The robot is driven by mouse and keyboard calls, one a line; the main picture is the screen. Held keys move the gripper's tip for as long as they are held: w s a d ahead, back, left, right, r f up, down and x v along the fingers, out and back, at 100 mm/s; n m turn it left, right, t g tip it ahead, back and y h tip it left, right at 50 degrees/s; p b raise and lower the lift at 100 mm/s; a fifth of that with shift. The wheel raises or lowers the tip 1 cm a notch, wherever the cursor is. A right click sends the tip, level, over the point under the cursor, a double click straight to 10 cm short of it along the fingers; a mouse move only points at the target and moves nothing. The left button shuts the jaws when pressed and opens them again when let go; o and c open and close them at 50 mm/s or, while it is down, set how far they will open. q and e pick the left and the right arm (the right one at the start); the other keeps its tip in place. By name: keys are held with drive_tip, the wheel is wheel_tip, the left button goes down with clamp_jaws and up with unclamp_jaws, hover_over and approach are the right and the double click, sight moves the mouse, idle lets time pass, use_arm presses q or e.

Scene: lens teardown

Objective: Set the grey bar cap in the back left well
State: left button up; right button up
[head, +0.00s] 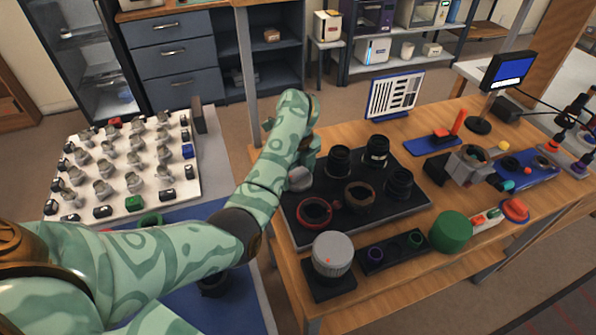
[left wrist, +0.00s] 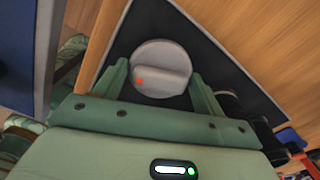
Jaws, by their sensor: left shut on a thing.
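The grey bar cap (left wrist: 161,68) is a round disc with a raised bar across it and a red dot near its left side. It lies between the two green fingers of my left gripper (left wrist: 163,84), which is shut on it. In the head view the cap (head: 300,179) shows below the gripper (head: 307,164), at the left back part of the black tray (head: 335,232). I cannot tell whether it touches the tray. The well under it is hidden. My right gripper is not in view.
Black lens parts (head: 339,161), a red ring (head: 314,212) and a brown ring (head: 360,196) stand on the tray close by. A ribbed grey knob (head: 332,255) and a green cylinder (head: 451,232) stand in front. A white board of small parts (head: 125,165) is at left.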

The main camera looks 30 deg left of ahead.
sight(298, 172)
use_arm(q)
drive_tip(key=shift+f, duration=0.3)
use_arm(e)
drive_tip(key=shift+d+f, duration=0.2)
use_arm(q)
drive_tip(key=o, duration=1)
wheel_tip(298, 172, up, 16)
drive_tip(key=p, duration=0.8)
drive_tip(key=shift+r, duration=0.2)
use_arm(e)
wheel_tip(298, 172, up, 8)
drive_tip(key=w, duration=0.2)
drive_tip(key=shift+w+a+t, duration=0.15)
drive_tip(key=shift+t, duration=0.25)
use_arm(q)
drive_tip(key=shift+f, duration=0.1)
